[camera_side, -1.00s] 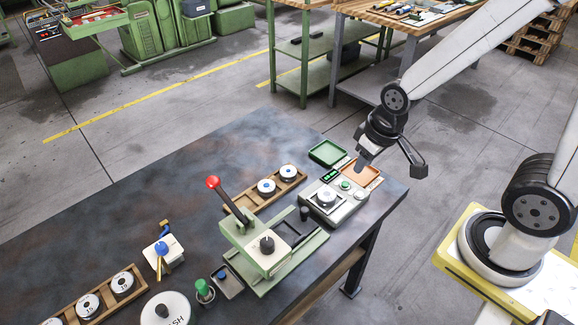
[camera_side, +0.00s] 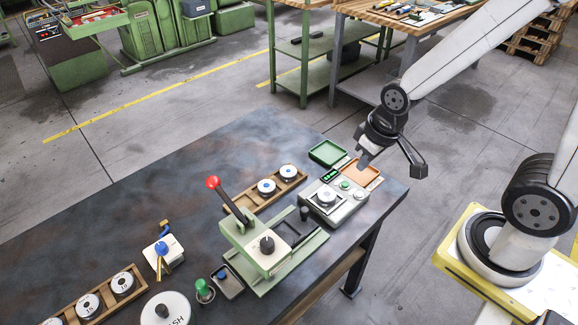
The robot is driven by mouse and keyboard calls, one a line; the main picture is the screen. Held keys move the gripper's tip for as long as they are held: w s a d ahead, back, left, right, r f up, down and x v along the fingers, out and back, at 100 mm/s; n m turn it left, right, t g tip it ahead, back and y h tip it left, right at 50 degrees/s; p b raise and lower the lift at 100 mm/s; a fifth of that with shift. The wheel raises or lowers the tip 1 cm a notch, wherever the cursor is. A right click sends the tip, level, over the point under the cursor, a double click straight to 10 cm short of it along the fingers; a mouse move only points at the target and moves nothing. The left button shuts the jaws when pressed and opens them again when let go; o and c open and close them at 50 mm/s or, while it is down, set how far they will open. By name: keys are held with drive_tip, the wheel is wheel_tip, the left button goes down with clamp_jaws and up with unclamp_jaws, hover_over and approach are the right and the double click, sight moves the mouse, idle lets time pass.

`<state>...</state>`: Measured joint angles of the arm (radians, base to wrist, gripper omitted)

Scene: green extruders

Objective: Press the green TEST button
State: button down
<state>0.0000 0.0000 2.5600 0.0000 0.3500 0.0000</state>
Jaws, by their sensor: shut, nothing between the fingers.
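The grey tester box (camera_side: 337,203) stands near the right end of the dark table, with a white disc (camera_side: 326,195) on its top and a small lit green display (camera_side: 329,176) at its back. The green button (camera_side: 345,185) is on the box's top, right of the disc. My gripper (camera_side: 364,167) is shut and empty, pointing down just above and behind the green button. Its tips look apart from the button, though the exact gap is hard to tell.
A green tray (camera_side: 327,153) and an orange tray (camera_side: 361,174) lie behind the tester. A green press (camera_side: 262,250) with a red-knobbed lever (camera_side: 213,182) stands to the left. A wooden rack (camera_side: 268,197) holds white discs. The table's back left is clear.

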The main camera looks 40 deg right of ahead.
idle(0.8)
drive_tip(key=n+t+h, duration=0.3)
drive_tip(key=n+t, duration=0.2)
drive_tip(key=t, duration=0.1)
hover_over(347, 186)
wheel_tip(347, 186, down, 12)
drive_tip(key=shift+d+f, duration=0.15)
drive_tip(key=shift+f, duration=0.1)
drive_tip(key=shift+f, duration=0.25)
drive_tip(key=shift+f, duration=4.15)
